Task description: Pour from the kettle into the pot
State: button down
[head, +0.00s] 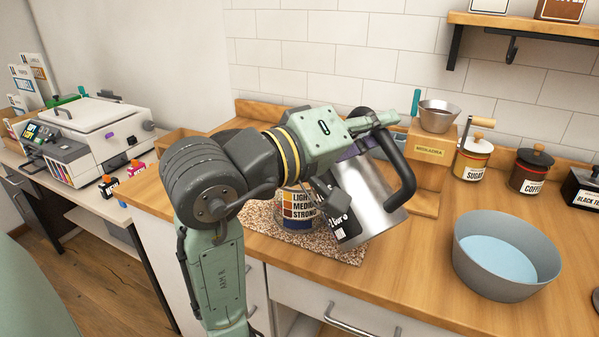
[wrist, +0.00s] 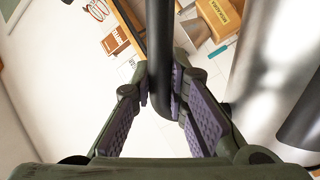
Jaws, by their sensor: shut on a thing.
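The kettle (head: 372,198) is a steel body with a black handle (head: 404,165). It hangs tilted, its top leaning left, over the front of the counter. My gripper (head: 384,124) is shut on the handle. In the wrist view my gripper's purple pads (wrist: 163,82) close around the black handle bar (wrist: 160,38), with the steel body (wrist: 275,65) to the right. A pot (head: 297,207) with a colour chart reading light, medium, strong stands on a speckled mat (head: 262,221), left of the kettle and partly hidden by my arm. The kettle's spout and any flow are hidden.
A grey bowl (head: 463,258) with a pale blue inside stands at the right. A wooden dripper stand (head: 427,165) with a metal cone, a sugar jar (head: 473,160) and a coffee jar (head: 530,172) line the back. The counter's front right (head: 400,285) is clear.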

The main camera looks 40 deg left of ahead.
aim_at(401, 197)
jog(key=shift+w+a+r+n+p, duration=0.15)
jog(key=shift+a+r+n+p, duration=0.45)
jog(key=shift+a+r+p, duration=0.15)
dwell(2.2)
jog(key=d+f+m+b, duration=0.1)
jog(key=f+b, duration=0.1)
jog(key=b, duration=0.1)
jog(key=s+d+f+m+b, duration=0.1)
jog(key=d+f+m+b, duration=0.1)
jog(key=f+b, duration=0.1)
jog(key=d+f+m+b, duration=0.1)
jog(key=d+f+b, duration=0.1)
jog(key=f+b, duration=0.1)
jog(key=shift+s+d+f+m, duration=0.2)
jog(key=shift+s+d+m, duration=0.05)
jog(key=shift+m, duration=0.15)
jog(key=shift+s+d+f+m, duration=0.1)
jog(key=shift+s+d+m, duration=0.1)
jog(key=shift+d+m, duration=0.3)
jog(key=shift+s+d+f+m, duration=0.15)
jog(key=shift+d+m, duration=0.15)
jog(key=shift+d, duration=0.3)
jog(key=s+d+f+m+b, duration=0.1)
jog(key=d+f+m+b, duration=0.5)
jog(key=b, duration=0.3)
jog(key=r+p, duration=0.2)
jog(key=a+r+p, duration=0.1)
jog(key=r+p, duration=0.1)
jog(key=shift+s+r, duration=0.2)
jog(key=shift+r, duration=0.05)
